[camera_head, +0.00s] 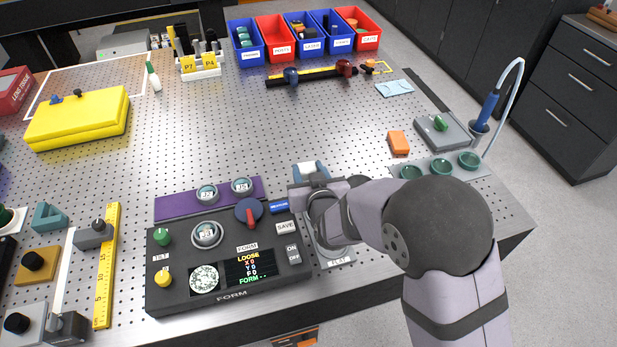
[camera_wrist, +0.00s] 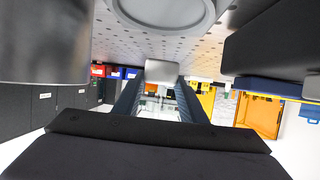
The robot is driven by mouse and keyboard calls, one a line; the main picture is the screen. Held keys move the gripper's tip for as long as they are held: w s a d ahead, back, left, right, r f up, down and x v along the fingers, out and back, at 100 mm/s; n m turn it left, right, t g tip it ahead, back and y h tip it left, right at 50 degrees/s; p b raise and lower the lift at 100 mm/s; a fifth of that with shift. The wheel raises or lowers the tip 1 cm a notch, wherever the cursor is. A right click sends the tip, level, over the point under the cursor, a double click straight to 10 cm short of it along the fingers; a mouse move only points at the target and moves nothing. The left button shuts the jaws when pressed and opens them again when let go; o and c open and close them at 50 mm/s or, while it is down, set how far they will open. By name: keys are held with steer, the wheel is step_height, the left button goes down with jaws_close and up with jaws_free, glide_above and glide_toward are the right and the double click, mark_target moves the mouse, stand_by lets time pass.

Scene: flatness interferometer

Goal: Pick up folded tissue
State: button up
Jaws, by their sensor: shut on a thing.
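The folded tissue (camera_head: 394,87) is a small light-blue folded sheet lying flat near the far right part of the perforated table. My gripper (camera_head: 310,170) is well away from it, low over the table beside the right end of the dark control box. In the wrist view my gripper (camera_wrist: 160,88) is shut on a small pale grey block (camera_wrist: 161,71) held between its two blue fingers. My wrist hides most of that block in the head view, so I cannot tell what it is. I cannot make out the tissue in the wrist view.
The control box (camera_head: 165,290) and a purple strip (camera_head: 170,208) lie left of my gripper. An orange block (camera_head: 398,143), a grey box with a green knob (camera_head: 440,130) and a tray with green cups (camera_head: 440,178) stand right. The middle of the table (camera_head: 250,120) is clear.

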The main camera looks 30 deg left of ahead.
mark_target(306, 172)
step_height(306, 172, up, 7)
steer(key=shift+b, duration=0.4)
steer(key=shift+s+a+r, duration=0.2)
steer(key=shift+r, duration=0.05)
steer(key=s+a+r+n+g+y+p, duration=0.1)
steer(key=s+a+n+g+p, duration=0.2)
steer(key=s, duration=0.6)
steer(key=s+a+r+n+g+y+p, duration=0.2)
steer(key=s+a+n+g+p, duration=0.1)
steer(key=s, duration=0.7)
steer(key=s+a+r+n+g+y+p, duration=0.1)
steer(key=s+a+n+g+p, duration=0.2)
steer(key=s, duration=0.6)
steer(key=shift+s+a+r+y+p, duration=0.15)
steer(key=shift+s+a+y+p, duration=0.35)
steer(key=shift+a, duration=0.7)
steer(key=shift+w, duration=0.15)
